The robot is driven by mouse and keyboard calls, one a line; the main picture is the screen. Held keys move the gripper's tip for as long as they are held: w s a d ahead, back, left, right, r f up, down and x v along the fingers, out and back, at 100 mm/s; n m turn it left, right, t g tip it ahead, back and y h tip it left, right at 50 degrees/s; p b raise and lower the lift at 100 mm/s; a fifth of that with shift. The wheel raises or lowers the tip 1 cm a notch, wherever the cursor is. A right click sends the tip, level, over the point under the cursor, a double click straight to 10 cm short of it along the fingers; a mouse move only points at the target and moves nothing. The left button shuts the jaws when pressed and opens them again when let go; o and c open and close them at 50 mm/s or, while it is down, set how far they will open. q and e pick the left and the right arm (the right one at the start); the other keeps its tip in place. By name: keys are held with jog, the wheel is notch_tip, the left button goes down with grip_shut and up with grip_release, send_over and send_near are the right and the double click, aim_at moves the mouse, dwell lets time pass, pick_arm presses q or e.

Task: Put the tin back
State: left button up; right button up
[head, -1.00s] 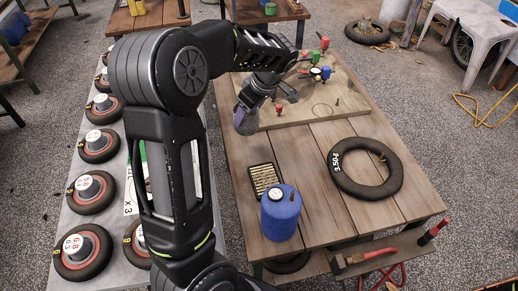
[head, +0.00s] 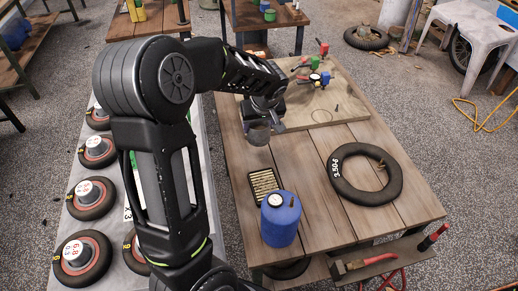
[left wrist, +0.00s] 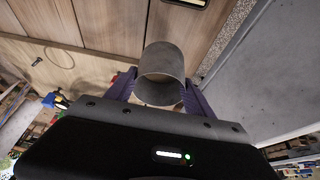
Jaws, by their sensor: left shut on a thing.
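The tin (head: 258,135), a plain grey cylinder, is held by my left gripper (head: 264,120) near the left edge of the wooden cart top (head: 310,165). It also shows in the left wrist view (left wrist: 162,62), between the two purple fingers (left wrist: 160,92), which are shut on its sides. In the head view the tin is behind the blue container and the small slatted tray; the height of its base above the boards is hard to tell. My right gripper is not in view.
A blue container (head: 281,222) and a slatted tray (head: 264,184) stand at the cart's near left. A black tyre (head: 338,185) lies to the right. A board (head: 345,98) with coloured valves and a gauge is at the back. A bench with several wheels (head: 92,196) is left.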

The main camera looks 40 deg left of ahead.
aim_at(259, 136)
pick_arm(q)
jog(key=shift+f, duration=2.3)
notch_tip(259, 136, down, 4)
jog(key=shift+r+p, duration=0.15)
jog(key=shift+p, duration=0.2)
jog(key=shift+f+b, duration=0.25)
jog(key=shift+b, duration=0.1)
jog(key=o, duration=1.5)
jog(key=shift+r, duration=0.1)
jog(key=shift+c, duration=0.2)
jog(key=shift+r, duration=0.1)
